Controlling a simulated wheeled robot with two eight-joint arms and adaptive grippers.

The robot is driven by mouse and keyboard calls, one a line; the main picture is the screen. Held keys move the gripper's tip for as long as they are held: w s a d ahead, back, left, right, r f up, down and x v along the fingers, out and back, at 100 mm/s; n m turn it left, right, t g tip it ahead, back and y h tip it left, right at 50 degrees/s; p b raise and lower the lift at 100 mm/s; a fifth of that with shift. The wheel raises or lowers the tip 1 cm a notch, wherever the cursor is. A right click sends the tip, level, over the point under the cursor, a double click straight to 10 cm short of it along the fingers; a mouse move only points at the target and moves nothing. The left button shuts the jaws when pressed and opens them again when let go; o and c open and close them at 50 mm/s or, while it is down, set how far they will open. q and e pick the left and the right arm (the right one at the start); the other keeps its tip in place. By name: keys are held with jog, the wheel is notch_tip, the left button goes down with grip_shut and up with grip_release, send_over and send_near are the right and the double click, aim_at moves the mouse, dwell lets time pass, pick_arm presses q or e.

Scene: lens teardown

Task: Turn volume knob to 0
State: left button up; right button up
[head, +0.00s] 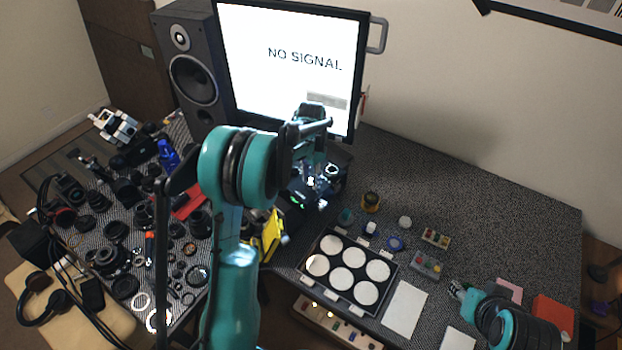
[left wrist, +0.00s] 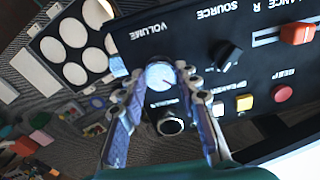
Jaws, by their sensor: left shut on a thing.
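The volume knob (left wrist: 160,76) is a round, pale silver knob under the label VOLUME on a black control panel (left wrist: 190,45) in the left wrist view. My left gripper (left wrist: 160,82) has a finger on each side of the knob and is shut on it. I cannot read a pointer mark or the knob's setting. In the head view my left gripper (head: 312,180) is in front of the monitor, at the panel, and the knob is too small to tell there. My right gripper (head: 458,290) is at the lower right over the desk, apart from the panel.
A tray of white discs (head: 385,293) stands to the right; camera parts crowd the left desk.

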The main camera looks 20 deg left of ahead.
aim_at(311, 181)
pick_arm(q)
jog(key=n+b, duration=0.1)
jog(key=n, duration=0.3)
jog(key=shift+n, duration=0.3)
jog(key=n, duration=0.5)
jog(key=shift+b, duration=0.3)
jog(key=o, duration=1.2)
jog(key=shift+c, duration=0.2)
notch_tip(311, 181, up, 12)
